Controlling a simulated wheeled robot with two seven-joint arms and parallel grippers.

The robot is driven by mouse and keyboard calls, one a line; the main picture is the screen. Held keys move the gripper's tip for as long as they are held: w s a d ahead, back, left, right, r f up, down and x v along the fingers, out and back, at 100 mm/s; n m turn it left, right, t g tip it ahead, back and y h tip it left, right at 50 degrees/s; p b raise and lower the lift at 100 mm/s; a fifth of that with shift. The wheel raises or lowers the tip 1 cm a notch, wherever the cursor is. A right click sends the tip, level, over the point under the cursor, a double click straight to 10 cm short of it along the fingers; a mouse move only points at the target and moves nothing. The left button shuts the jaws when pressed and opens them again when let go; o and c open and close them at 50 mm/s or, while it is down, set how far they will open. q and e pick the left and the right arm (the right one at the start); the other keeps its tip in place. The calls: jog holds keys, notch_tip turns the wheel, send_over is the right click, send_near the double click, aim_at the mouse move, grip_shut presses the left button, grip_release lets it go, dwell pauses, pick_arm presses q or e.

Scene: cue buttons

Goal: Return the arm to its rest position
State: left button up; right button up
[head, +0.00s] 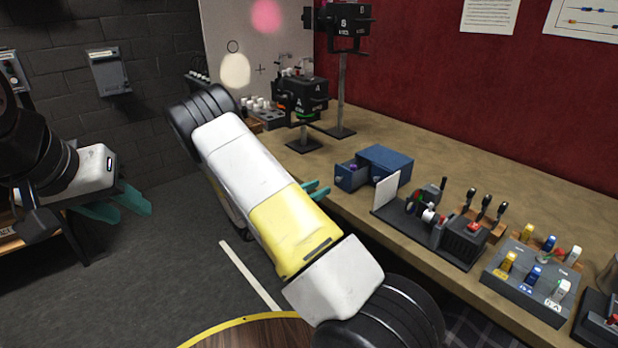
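My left gripper (122,206) hangs at the left over the dark floor, with two teal fingers apart and nothing seen between them. My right arm (262,190), white with a yellow section and black joints, crosses the middle of the view. My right gripper (318,190) shows only as teal fingertips past the arm's right edge, near the table's front edge. The rest of it is hidden behind the arm, so its opening cannot be told.
The wooden table (430,150) runs along the red wall. On it are a blue box with an open drawer (352,176), a device with a white card (386,190), a button panel (530,278) with yellow, blue and white buttons, and black lamps (300,95). Dark floor is free at left.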

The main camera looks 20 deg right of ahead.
jog(key=shift+s+a, duration=0.1)
jog(key=shift+a, duration=0.1)
jog(key=s+d+r+m+g+y, duration=0.1)
jog(key=s+r+m+g+y, duration=0.3)
jog(key=s+m, duration=0.25)
jog(key=s+d+r+m+g+y, duration=0.1)
jog(key=s+r+m+g+y, duration=0.3)
jog(key=s, duration=0.4)
jog(key=s+a+r+m+t+y, duration=0.7)
jog(key=s+a+r+m+y, duration=0.3)
jog(key=s+a+r, duration=0.3)
notch_tip(320, 180, up, 3)
jog(key=shift+s+a+m+y, duration=0.4)
jog(key=shift+s+m, duration=0.25)
jog(key=shift+s, duration=0.1)
